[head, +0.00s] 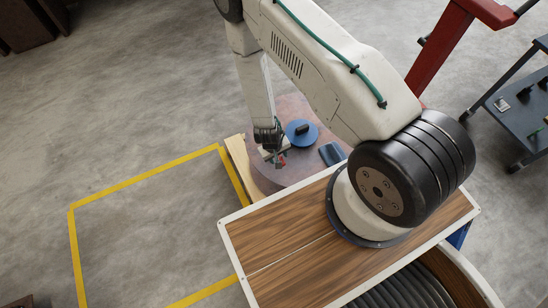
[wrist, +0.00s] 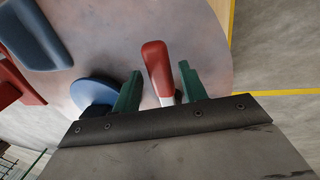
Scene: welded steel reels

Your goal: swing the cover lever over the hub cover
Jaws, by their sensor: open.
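The cover lever's red handle (wrist: 156,68) with a pale lower part stands between my gripper's green fingers (wrist: 160,72) in the wrist view. My gripper is open, with a gap visible beside the handle on each side. In the head view a bit of the red handle (head: 282,161) shows beside my gripper (head: 274,157). The hub cover looks to be the blue disc (head: 301,133) with a dark grip, just right of and beyond my gripper. It also shows left of the fingers in the wrist view (wrist: 92,92), partly hidden. The lever's pivot is hidden.
A round pinkish reel face (head: 290,108) lies beneath these parts. A blue-grey block (head: 332,153) sits right of the gripper, near a wood-topped surface (head: 290,265). A red post (head: 440,45) and a dark cart (head: 525,115) stand at right. Yellow-taped floor at left is clear.

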